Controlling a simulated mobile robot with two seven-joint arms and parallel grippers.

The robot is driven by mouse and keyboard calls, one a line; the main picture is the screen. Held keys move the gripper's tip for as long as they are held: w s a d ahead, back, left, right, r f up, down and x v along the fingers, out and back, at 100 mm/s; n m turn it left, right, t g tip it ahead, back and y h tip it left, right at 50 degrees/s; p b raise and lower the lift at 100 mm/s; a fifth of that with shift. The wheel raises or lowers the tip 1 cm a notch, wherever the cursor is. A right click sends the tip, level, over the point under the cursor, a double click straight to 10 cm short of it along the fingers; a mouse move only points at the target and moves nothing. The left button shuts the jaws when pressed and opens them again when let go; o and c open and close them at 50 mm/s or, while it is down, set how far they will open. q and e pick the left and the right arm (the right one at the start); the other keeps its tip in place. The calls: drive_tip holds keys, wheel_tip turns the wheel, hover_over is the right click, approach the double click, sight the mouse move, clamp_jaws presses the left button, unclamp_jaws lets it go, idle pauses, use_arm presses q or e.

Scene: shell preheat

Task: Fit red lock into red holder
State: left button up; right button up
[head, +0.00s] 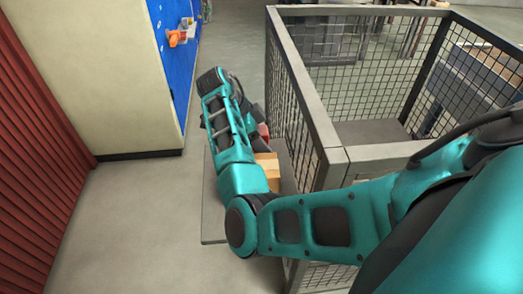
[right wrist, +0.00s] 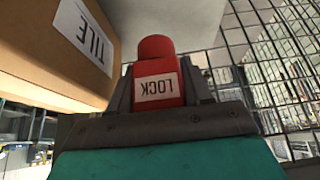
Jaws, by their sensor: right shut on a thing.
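The red lock (right wrist: 156,48), with a white LOCK label upside down, sits between the two dark fingers of my right gripper (right wrist: 158,84) in the right wrist view. The fingers are shut on it. In the head view a small red patch, likely the lock (head: 263,131), shows beside my right forearm; the arm hides most of the gripper there. I cannot make out a red holder in either view. My left gripper is out of view.
A tan box labelled TILE (right wrist: 70,45) is close to the lock; a tan box (head: 267,165) also shows on a grey platform (head: 213,235). A wire-mesh cage (head: 325,125) stands right of it. A blue panel (head: 175,60) with an orange item (head: 178,38) is at back left.

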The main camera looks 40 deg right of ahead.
wheel_tip(320, 180, down, 4)
drive_tip(key=shift+f+b, duration=0.25)
drive_tip(key=shift+b, duration=0.2)
drive_tip(key=o, duration=1.1)
